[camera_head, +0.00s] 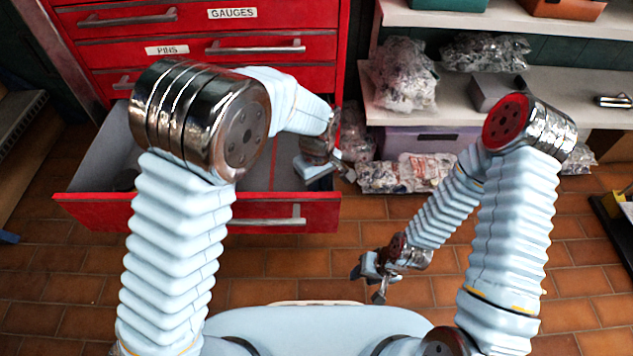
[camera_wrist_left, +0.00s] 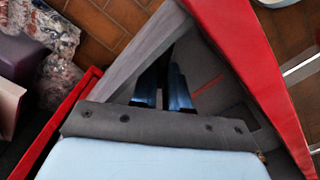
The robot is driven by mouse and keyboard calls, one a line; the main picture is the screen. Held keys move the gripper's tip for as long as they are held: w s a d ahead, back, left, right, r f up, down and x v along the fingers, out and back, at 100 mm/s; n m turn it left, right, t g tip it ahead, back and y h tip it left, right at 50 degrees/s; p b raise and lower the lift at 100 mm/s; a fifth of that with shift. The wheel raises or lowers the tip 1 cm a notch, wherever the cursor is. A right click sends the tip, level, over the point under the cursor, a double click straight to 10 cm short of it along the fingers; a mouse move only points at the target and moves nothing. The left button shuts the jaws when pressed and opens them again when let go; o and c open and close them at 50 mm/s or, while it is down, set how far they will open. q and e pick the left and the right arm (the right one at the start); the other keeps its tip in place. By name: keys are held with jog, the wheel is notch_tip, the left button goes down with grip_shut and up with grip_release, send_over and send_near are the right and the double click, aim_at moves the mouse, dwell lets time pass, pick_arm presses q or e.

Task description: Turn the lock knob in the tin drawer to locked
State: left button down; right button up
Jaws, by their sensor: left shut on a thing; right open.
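A red drawer (camera_head: 100,209) with a grey inside stands pulled out from the red cabinet; its label is not in view. My left gripper (camera_head: 326,170) is at the drawer's right side. In the left wrist view its two blue fingers (camera_wrist_left: 166,92) reach down beside the drawer's grey side wall (camera_wrist_left: 128,70). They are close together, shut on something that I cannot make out. I cannot see the lock knob or which way it is turned; my left arm covers much of the drawer. My right gripper (camera_head: 372,278) is open and empty above the tiled floor.
Closed drawers labelled GAUGES (camera_head: 232,13) and PINS (camera_head: 167,50) are above the open drawer. A shelf (camera_head: 560,82) with wrapped bundles (camera_head: 402,72) and a purple bin (camera_head: 425,140) stands to the right. The tiled floor around my right gripper is clear.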

pick_arm(q)
jog(key=m, duration=0.3)
jog(key=shift+w+d+p, duration=0.15)
jog(key=shift+d+p, duration=0.1)
jog(key=shift+p, duration=0.05)
jog(key=shift+d+m, duration=0.2)
jog(key=shift+m, duration=1.5)
jog(key=c, duration=1.1)
grip_release()
jog(key=shift+d, duration=0.1)
